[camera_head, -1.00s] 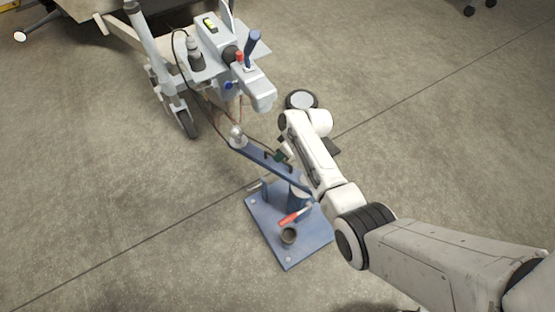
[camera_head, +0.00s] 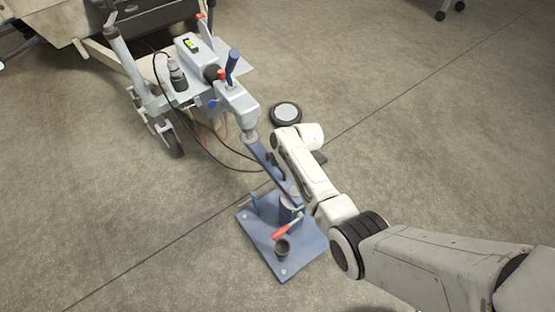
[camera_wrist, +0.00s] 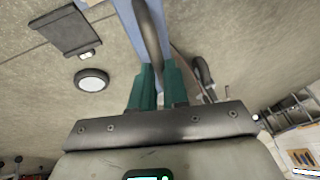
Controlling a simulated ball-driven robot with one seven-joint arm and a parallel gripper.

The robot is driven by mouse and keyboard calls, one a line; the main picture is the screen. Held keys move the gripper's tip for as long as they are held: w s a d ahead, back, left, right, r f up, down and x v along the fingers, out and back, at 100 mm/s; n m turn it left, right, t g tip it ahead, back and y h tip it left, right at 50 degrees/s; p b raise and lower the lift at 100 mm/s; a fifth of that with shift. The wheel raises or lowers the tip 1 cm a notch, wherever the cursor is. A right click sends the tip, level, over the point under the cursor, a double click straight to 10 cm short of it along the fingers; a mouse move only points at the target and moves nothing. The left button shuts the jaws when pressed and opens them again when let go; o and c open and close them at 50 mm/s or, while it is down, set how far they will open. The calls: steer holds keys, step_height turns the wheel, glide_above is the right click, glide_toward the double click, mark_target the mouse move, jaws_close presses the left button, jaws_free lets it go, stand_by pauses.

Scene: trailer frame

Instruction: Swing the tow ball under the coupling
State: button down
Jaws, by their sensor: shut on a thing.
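The grey trailer coupling (camera_head: 238,103) with its blue lever (camera_head: 232,66) points down and right in the head view. The tow ball (camera_head: 249,137) is at the far end of the blue swing arm (camera_head: 262,157), right at the coupling's nose and partly covered by it. I cannot tell whether they touch. The arm pivots on a post on the blue base plate (camera_head: 265,262). In the wrist view my gripper (camera_wrist: 158,88) has its green fingers shut on the curved grey handle (camera_wrist: 149,40) of the blue arm. My arm hides the grip in the head view.
A red-handled lever (camera_head: 287,229) and a dark cup (camera_head: 282,248) are on the base plate. A round black-and-white disc (camera_head: 286,113) lies on the floor right of the coupling. The jockey wheel (camera_head: 171,142) stands to the left, with hanging cables.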

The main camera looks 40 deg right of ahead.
steer(key=shift+d, duration=0.15)
steer(key=c, duration=1.1)
jaws_free()
steer(key=p+v, duration=0.4)
steer(key=v, duration=0.6)
steer(key=shift+s+d+r, duration=0.1)
steer(key=shift+s+r, duration=0.05)
steer(key=shift+r, duration=0.2)
steer(key=s+a+r+g+p, duration=0.1)
steer(key=s+a+r+p, duration=0.1)
steer(key=s+r, duration=0.4)
steer(key=s+a+r+g+h+p, duration=0.1)
steer(key=s+r+p, duration=0.3)
steer(key=s, duration=0.9)
steer(key=s+a+r+g+h+p, duration=0.1)
steer(key=s+a+r+p, duration=0.2)
steer(key=s+r, duration=0.5)
steer(key=shift+s+r+g+p, duration=0.15)
steer(key=shift+s+g+p, duration=0.15)
steer(key=shift+s, duration=0.85)
